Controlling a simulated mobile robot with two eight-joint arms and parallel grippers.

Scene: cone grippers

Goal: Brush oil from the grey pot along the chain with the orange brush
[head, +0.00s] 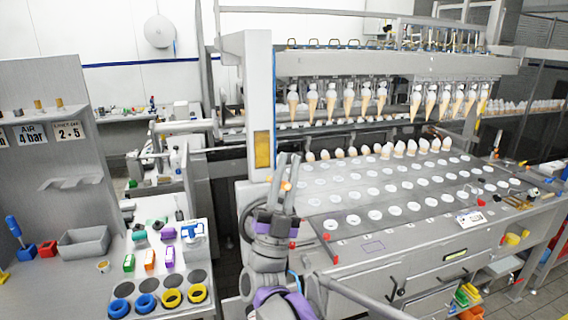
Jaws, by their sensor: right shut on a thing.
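My right gripper (286,168) rises from the bottom centre, in front of the tall white column at the near-left corner of the machine. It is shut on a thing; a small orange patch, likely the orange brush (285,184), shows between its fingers. The brush's bristles cannot be made out. A small pot (103,267) with a yellowish inside stands on the grey bench at left, likely the grey pot. I cannot make out the chain; the column and my right arm cover part of the machine's near-left end. My left gripper is not in view.
A grey tray (84,242), coloured blocks and blue and yellow rings (172,297) lie on the left bench. The machine's plate (350,240) holds rows of round holes, with cones (398,148) along its back. Red knobs line its near edge. A gap separates bench and machine.

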